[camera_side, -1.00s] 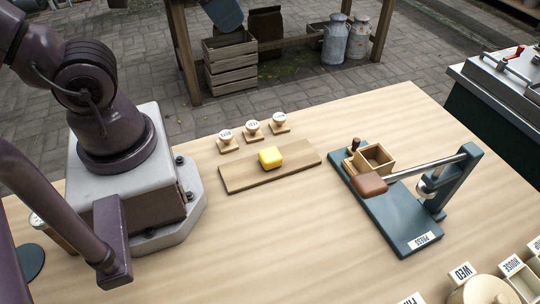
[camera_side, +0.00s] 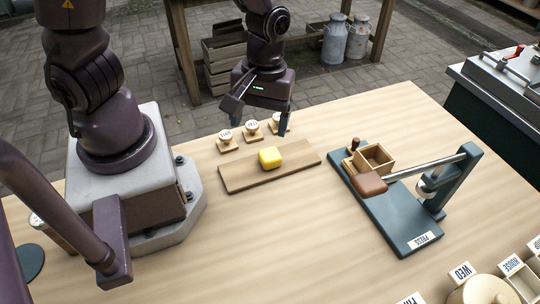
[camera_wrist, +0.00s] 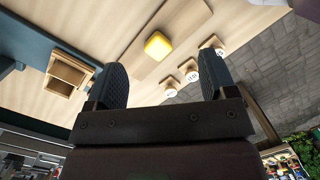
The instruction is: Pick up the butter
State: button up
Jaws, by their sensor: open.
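The butter (camera_side: 269,158) is a yellow block lying on a wooden board (camera_side: 238,182) in the middle of the table. In the wrist view the butter (camera_wrist: 158,46) sits on the board (camera_wrist: 190,22) beyond my fingertips, roughly in line with the gap between them. My gripper (camera_side: 260,124) is open and empty, above and behind the board, over the row of stamps. Its two fingers show wide apart in the wrist view (camera_wrist: 165,68). Nothing hides the butter.
Several wooden stamps (camera_side: 252,130) stand behind the board, close under my gripper. A dark press (camera_side: 399,223) with a lever and a small wooden box (camera_side: 372,158) stands to the right. The table between board and press is clear.

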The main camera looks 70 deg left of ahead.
jog(key=w+a+f+n, duration=0.1)
jog(key=w+a+n, duration=0.15)
jog(key=n, duration=0.25)
jog(key=n+t, duration=0.1)
jog(key=n, duration=0.1)
send_over(271, 157)
jog(key=shift+y, duration=0.4)
jog(key=f, duration=0.7)
jog(key=shift+s+a+f, duration=0.1)
jog(key=shift+s+f, duration=0.1)
jog(key=shift+f, duration=0.15)
jog(key=shift+w+f, duration=0.15)
jog(key=shift+f, duration=1.25)
jog(key=shift+w+f, duration=0.1)
jog(key=shift+f, duration=1.25)
jog(key=shift+c, duration=0.4)
jog(key=c, duration=0.9)
